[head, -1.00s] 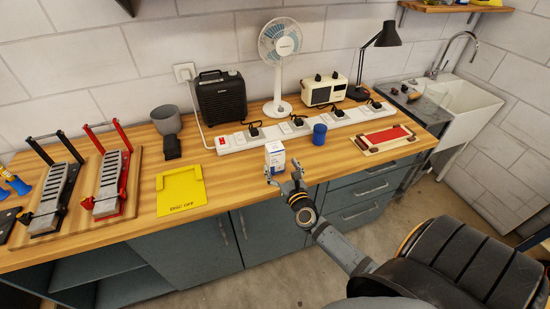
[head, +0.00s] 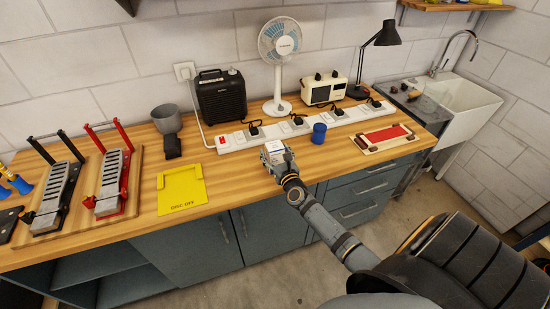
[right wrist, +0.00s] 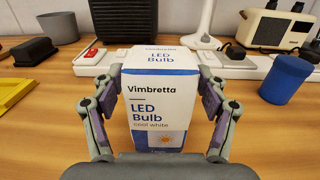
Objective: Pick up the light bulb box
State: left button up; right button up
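The light bulb box (head: 274,146) is a small white and blue carton standing upright on the wooden bench top. In the right wrist view the box (right wrist: 158,100) faces me with "LED Bulb" printed on it. My right gripper (head: 276,156) is at the box, with one finger on each side of it. In the right wrist view the gripper's (right wrist: 160,108) purple pads flank the box and look spread, very close to its sides. Contact cannot be made out. The lower part of the box is hidden by the gripper. My left gripper is not in view.
A blue cylinder (head: 319,133) stands to the right of the box. A white power strip (head: 272,136) with plugs runs behind it. A yellow tray (head: 181,190) lies to the left, a red-topped wooden tray (head: 386,138) to the right. A fan (head: 279,60) stands further back.

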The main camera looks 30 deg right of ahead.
aim_at(275, 146)
jog(key=c, duration=0.9)
jog(key=shift+r, duration=0.2)
jog(key=shift+c, duration=0.2)
notch_tip(275, 146, up, 3)
jog(key=shift+w+f+p, duration=0.1)
jog(key=shift+p, duration=1.1)
jog(key=s+a+r+p, duration=0.3)
jog(key=s+r, duration=0.6)
jog(key=s, duration=0.5)
jog(key=shift+r+p, duration=0.3)
jog(key=shift+p, duration=0.2)
